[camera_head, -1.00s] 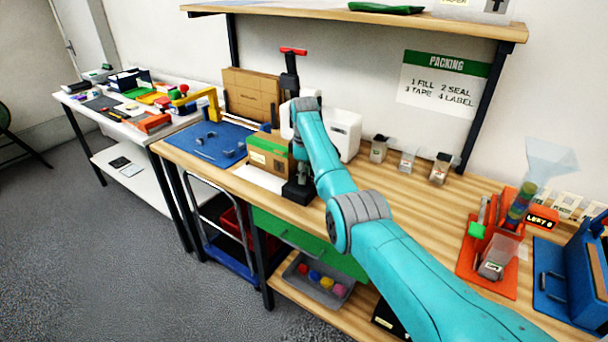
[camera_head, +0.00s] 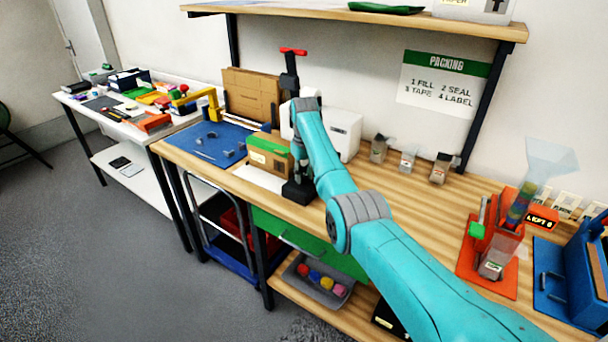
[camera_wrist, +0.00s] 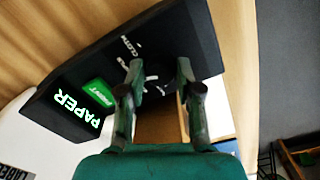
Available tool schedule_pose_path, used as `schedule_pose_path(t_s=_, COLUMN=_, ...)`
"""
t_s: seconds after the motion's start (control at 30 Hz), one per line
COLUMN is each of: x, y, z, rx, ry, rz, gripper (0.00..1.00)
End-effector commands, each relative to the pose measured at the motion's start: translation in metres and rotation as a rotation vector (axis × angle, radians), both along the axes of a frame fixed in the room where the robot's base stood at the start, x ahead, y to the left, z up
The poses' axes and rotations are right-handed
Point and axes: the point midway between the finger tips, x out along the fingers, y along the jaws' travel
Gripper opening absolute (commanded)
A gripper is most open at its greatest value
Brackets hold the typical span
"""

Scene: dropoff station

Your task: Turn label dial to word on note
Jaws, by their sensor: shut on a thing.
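The label machine (camera_head: 345,132) is white and stands at the back of the bench in the head view, partly behind my arm. In the wrist view its black panel (camera_wrist: 205,35) carries a lit display (camera_wrist: 75,110) reading PAPER, a green PRINT button (camera_wrist: 99,92) and a dial (camera_wrist: 152,78) with small words around it, one of them CLOTH. My gripper (camera_wrist: 159,75) is shut on the dial, with a fingertip on each side. The fingers hide part of the dial and its pointer. A note (camera_head: 454,3) on the shelf is cut by the top edge; its word looks like PAPER.
A press (camera_head: 291,75) with a red handle and a box (camera_head: 268,152) stand left of my arm. Several small containers (camera_head: 409,160) stand along the wall to the right. An orange filling station (camera_head: 490,262) and a blue case (camera_head: 580,275) occupy the right end.

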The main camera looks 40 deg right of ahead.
Motion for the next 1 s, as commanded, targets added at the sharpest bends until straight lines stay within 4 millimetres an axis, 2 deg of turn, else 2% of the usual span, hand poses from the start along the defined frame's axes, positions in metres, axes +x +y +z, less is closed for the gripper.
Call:
schedule_pose_path(t_s=0.6, x=-0.0002, y=0.0000, z=-0.0007, rx=0.000, ry=0.001, rz=-0.584, gripper=0.00)
schedule_pose_path(t_s=1.0, x=-0.0002, y=0.0000, z=-0.0008, rx=0.000, ry=0.001, rz=-0.883, gripper=0.00)
